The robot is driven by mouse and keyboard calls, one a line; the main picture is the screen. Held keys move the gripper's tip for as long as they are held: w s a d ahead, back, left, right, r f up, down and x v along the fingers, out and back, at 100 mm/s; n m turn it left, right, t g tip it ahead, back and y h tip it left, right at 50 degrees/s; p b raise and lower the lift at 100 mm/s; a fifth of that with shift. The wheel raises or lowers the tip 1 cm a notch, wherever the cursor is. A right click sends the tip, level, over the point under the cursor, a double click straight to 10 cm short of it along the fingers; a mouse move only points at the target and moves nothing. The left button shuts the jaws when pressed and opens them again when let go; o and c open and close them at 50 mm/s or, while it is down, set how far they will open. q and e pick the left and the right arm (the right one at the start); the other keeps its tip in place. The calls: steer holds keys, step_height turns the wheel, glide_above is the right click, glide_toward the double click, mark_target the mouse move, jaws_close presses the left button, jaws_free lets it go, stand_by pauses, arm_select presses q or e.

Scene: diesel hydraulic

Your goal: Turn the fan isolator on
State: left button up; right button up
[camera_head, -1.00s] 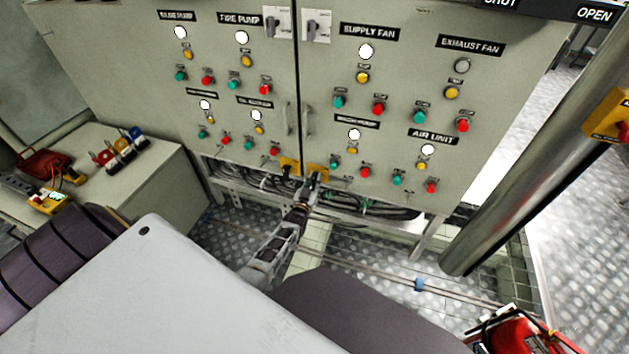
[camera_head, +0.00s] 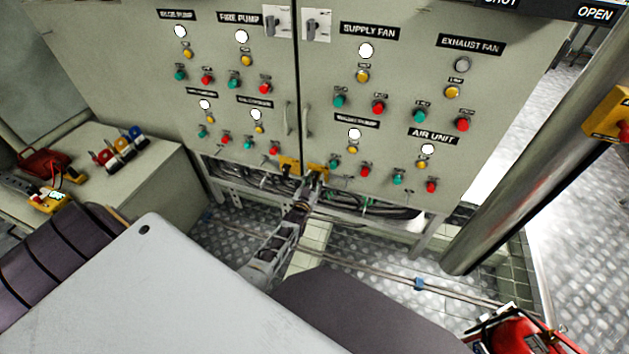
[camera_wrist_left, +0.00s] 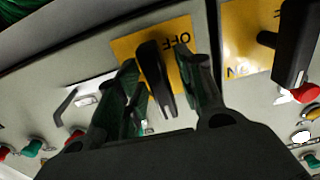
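Two yellow switch plates sit low on the grey cabinet, one at the foot of each door. My left gripper (camera_head: 314,178) is at the right-hand plate (camera_head: 318,167). In the left wrist view that plate (camera_wrist_left: 181,30) shows the word OFF, and its black handle (camera_wrist_left: 155,75) stands between the two open fingers of my gripper (camera_wrist_left: 165,85). I cannot tell whether either finger touches the handle. The other yellow plate (camera_wrist_left: 238,48), with ON lettering and its own black handle (camera_wrist_left: 293,45), is beside it; it is the left plate (camera_head: 289,163) in the head view. My right gripper is not in view.
The cabinet doors carry lamps, buttons and labels such as SUPPLY FAN (camera_head: 370,32) and EXHAUST FAN (camera_head: 470,44). Cables (camera_head: 345,205) run beneath. A metal post (camera_head: 500,170) stands on the right. A low grey box (camera_head: 150,180) with tools and padlocks is on the left.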

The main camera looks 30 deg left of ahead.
arm_select(q)
steer(key=shift+s, duration=0.15)
steer(key=v, duration=1.1)
steer(key=shift+s, duration=0.3)
steer(key=shift+f, duration=0.1)
steer(key=shift+s+d, duration=0.1)
steer(key=shift+s, duration=0.05)
stand_by(0.4)
steer(key=p+v, duration=0.3)
steer(key=v, duration=0.4)
steer(key=shift+s+p, duration=0.35)
stand_by(0.4)
stand_by(0.5)
